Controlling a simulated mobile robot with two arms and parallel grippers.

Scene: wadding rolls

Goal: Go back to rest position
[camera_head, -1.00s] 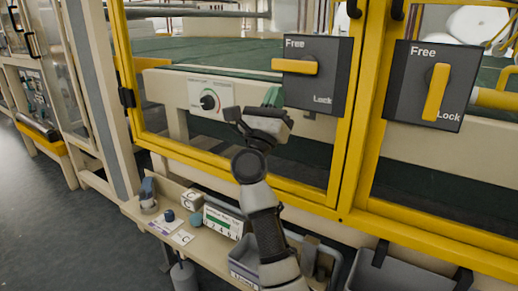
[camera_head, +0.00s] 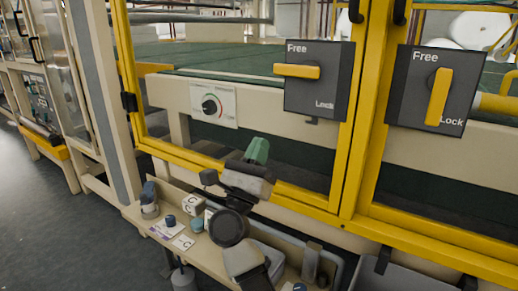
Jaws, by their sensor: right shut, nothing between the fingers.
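My right gripper (camera_head: 232,172) shows in the lower middle of the head view, with its arm coming up from the bottom edge. It is shut and empty, in front of the yellow lower rail of the machine door and above the shelf. A green part shows at its tip. The left black lock panel (camera_head: 318,82) has its yellow handle horizontal. The right lock panel (camera_head: 428,88) has its yellow handle upright. A white dial plate (camera_head: 213,104) with a black knob sits left of the locks, clear of the gripper. My left gripper is not in view.
Yellow door frames (camera_head: 348,150) stand close in front of me. A beige shelf (camera_head: 142,218) below carries small blue and white items, partly behind my arm. A grey bin (camera_head: 400,276) is at the lower right. The dark floor (camera_head: 80,225) at left is open.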

